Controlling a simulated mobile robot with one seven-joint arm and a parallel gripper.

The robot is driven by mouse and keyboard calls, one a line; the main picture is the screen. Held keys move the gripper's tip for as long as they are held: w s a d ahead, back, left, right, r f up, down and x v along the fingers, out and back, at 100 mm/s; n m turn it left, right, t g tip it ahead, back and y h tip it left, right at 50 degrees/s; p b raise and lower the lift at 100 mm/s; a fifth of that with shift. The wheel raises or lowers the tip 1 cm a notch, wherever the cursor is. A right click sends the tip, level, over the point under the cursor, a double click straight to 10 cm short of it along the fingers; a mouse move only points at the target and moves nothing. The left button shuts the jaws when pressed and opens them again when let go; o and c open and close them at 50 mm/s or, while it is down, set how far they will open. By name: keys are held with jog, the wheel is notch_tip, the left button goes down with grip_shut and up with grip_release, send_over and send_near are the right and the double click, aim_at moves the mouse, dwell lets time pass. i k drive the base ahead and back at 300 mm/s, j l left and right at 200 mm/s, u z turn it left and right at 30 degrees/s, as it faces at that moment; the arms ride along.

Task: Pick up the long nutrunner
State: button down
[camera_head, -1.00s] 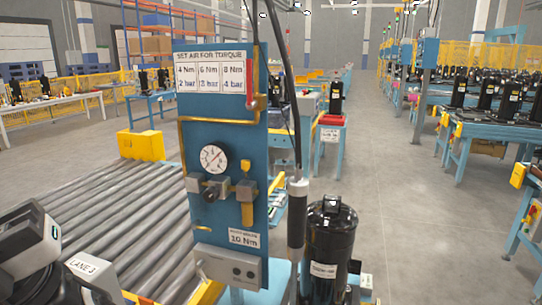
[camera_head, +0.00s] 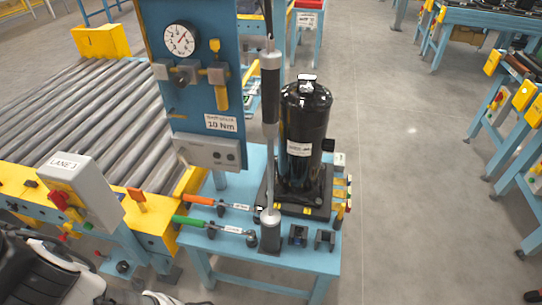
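The long nutrunner (camera_head: 270,95) hangs upright under a cable in front of the blue air panel. It has a dark grip with a light collar and a long thin grey shaft. The shaft's lower end meets a black holder (camera_head: 270,238) on the blue bench; I cannot tell whether it sits in it. A black compressor (camera_head: 304,130) stands just behind and right of it. White and black parts of my arm show at the bottom left, well apart from the nutrunner. My gripper's fingers are not visible.
The blue panel (camera_head: 193,95) with a gauge stands left of the nutrunner. Orange and green handled wrenches (camera_head: 207,227) lie on the blue bench (camera_head: 300,262). Small black blocks (camera_head: 298,235) sit right of the holder. A roller conveyor (camera_head: 90,120) is at left.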

aim_at(270, 58)
jog(key=k+j+u, duration=0.3)
jog(key=u, duration=0.15)
jog(key=k+j+u, duration=0.2)
jog(key=j+u, duration=0.3)
jog(key=l+z, duration=0.1)
jog(key=z, duration=1.2)
jog(key=i+j, duration=0.15)
jog(key=j, duration=0.15)
jog(key=i+j+z, duration=0.1)
jog(key=j, duration=0.25)
jog(key=i+j, duration=0.2)
jog(key=i+j+z, duration=0.15)
jog(key=j, duration=0.3)
jog(key=i+j, duration=0.15)
jog(key=j, duration=0.2)
